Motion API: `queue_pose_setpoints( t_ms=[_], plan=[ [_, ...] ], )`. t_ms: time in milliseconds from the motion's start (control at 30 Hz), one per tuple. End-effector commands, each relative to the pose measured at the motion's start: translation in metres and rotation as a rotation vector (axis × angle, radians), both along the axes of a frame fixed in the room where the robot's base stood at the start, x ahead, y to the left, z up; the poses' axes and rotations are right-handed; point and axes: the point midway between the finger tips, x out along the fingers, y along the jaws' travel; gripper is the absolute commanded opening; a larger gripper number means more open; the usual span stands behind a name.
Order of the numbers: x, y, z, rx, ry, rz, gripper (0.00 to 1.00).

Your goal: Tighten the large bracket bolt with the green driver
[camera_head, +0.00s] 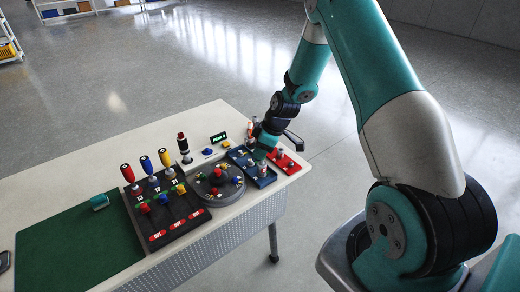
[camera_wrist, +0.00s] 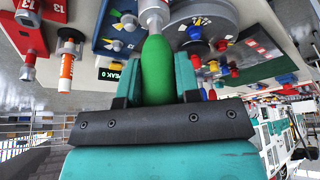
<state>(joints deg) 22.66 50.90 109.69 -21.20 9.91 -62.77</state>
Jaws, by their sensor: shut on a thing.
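The green driver (camera_wrist: 157,72) is between the fingers of my gripper (camera_wrist: 155,88) in the wrist view. Its grey shank points up out of the frame, so its tip is hidden. In the head view my gripper (camera_head: 270,138) is small, over the right end of the bench, above the blue tray (camera_head: 262,181) and the red plate (camera_head: 296,168). The red plate carries small bolts and also shows in the wrist view (camera_wrist: 24,32). I cannot tell which bolt is the large bracket bolt, or whether the driver touches one.
Red (camera_head: 128,174), blue (camera_head: 147,166) and yellow (camera_head: 164,158) drivers stand in a black rack (camera_head: 160,240). A black-handled tool (camera_head: 183,146) stands behind. A round grey turntable (camera_head: 232,193) is beside the blue tray. A green mat (camera_head: 75,255) covers the bench's left part.

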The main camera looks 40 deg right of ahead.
Motion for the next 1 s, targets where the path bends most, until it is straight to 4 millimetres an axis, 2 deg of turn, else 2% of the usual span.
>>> queue_pose_setpoints(
  t_ms=[967, 1000],
  plan=[
    [0.0, 0.0, -0.011, 0.0, -0.001, 0.0, 0.08],
    [0.0, 0.0, -0.011, 0.0, -0.001, 0.0, 0.4]
  ],
)
